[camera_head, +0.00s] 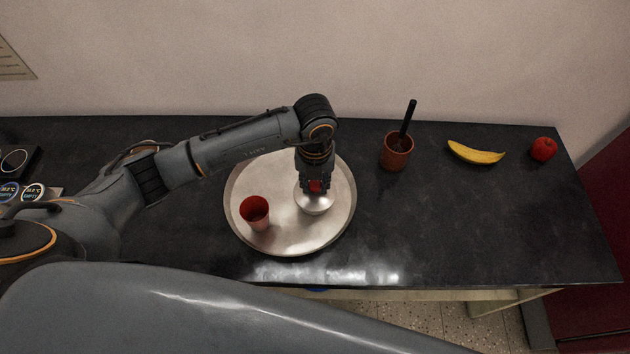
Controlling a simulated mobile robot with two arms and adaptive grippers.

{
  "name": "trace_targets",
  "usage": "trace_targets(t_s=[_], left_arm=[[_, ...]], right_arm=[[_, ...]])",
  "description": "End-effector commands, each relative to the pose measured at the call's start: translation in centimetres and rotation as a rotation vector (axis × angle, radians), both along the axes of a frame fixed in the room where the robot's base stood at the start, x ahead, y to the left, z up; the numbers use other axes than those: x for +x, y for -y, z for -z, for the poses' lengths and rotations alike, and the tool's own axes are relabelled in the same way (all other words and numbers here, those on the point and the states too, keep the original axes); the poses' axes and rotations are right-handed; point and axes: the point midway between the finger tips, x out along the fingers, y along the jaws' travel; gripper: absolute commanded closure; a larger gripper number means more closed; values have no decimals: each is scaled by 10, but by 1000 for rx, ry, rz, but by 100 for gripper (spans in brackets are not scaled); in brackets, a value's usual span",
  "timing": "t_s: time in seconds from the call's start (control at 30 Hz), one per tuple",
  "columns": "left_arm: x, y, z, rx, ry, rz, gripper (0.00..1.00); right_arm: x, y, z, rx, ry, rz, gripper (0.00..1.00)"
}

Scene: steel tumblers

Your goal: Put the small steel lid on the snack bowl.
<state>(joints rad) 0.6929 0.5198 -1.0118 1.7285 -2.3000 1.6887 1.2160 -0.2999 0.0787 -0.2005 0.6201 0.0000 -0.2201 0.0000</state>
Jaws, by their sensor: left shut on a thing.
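My left gripper (315,187) points down over the right part of the round steel tray (246,172). It is shut on a small red part that looks like the knob of the small steel lid (317,206). The round shiny steel shape directly below the fingers is partly covered by them. I cannot make out the snack bowl apart from this shape, nor tell whether lid and bowl touch. My right gripper is not in view.
A red tumbler (255,213) stands on the tray at the left. A brown cup (396,152) with a black-handled utensil (407,117), a banana (476,153) and a red apple (543,149) are at the right on the dark counter (450,225). The counter's front right is clear.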

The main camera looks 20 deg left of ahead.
Motion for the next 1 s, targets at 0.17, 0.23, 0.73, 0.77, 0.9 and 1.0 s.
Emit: trace_targets(t_s=[0.17,0.23,0.73,0.77,0.9,1.0], left_arm=[[0,0,1,0,0,0,100],[0,0,1,0,0,0,68],[1,0,-4,0,2,0,46],[1,0,-7,0,3,0,46],[1,0,-31,0,5,1,46],[2,0,-53,-1,7,0,46]], right_arm=[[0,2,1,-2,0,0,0],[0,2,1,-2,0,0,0],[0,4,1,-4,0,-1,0],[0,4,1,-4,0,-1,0],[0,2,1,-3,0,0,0],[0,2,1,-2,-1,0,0]])
